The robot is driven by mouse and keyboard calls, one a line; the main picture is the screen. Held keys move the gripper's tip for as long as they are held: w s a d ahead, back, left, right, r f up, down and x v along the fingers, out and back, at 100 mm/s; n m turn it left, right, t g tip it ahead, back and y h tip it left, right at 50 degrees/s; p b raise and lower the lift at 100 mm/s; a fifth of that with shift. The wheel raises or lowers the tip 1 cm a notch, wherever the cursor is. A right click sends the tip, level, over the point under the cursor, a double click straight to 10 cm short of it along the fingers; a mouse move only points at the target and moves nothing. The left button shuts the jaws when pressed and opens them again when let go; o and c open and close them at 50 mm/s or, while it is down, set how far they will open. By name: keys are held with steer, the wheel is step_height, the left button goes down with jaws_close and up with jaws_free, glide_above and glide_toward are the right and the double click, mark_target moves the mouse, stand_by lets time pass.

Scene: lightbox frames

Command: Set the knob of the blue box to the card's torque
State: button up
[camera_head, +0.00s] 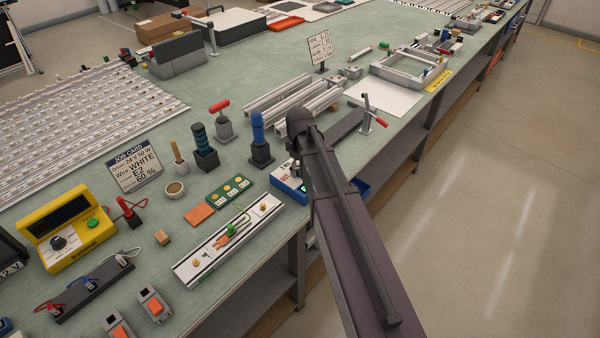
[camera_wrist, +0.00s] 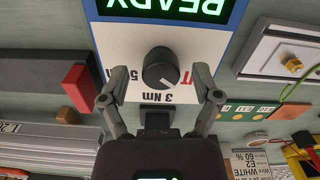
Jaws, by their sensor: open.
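The blue box (camera_wrist: 230,34) fills the upper middle of the wrist view; its display shows green READY upside down. Its black round knob (camera_wrist: 158,68) has a white mark pointing to the lower right, between "3 Nm" and a partly hidden red label. A "5" label shows at left, partly covered. My gripper (camera_wrist: 160,98) is open, one finger each side of the knob, with no clear contact. In the head view my arm partly hides the blue box (camera_head: 289,184). The white job card (camera_head: 135,167) reads 24 V 50 W, WHITE, E2, 60 %. A smaller card (camera_head: 320,46) is too small to read fully.
A red-ended block (camera_wrist: 77,88) lies left of the box in the wrist view. In the head view a white rail (camera_head: 200,262) with a green clip, a green board (camera_head: 228,190) and tool stands are close by on the bench. Open floor lies right of the bench.

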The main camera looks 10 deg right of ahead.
steer(key=shift+f, duration=0.3)
steer(key=shift+d, duration=0.1)
jaws_close()
steer(key=shift+m, duration=0.3)
steer(key=m, duration=0.9)
steer(key=shift+m, duration=0.3)
stand_by(0.5)
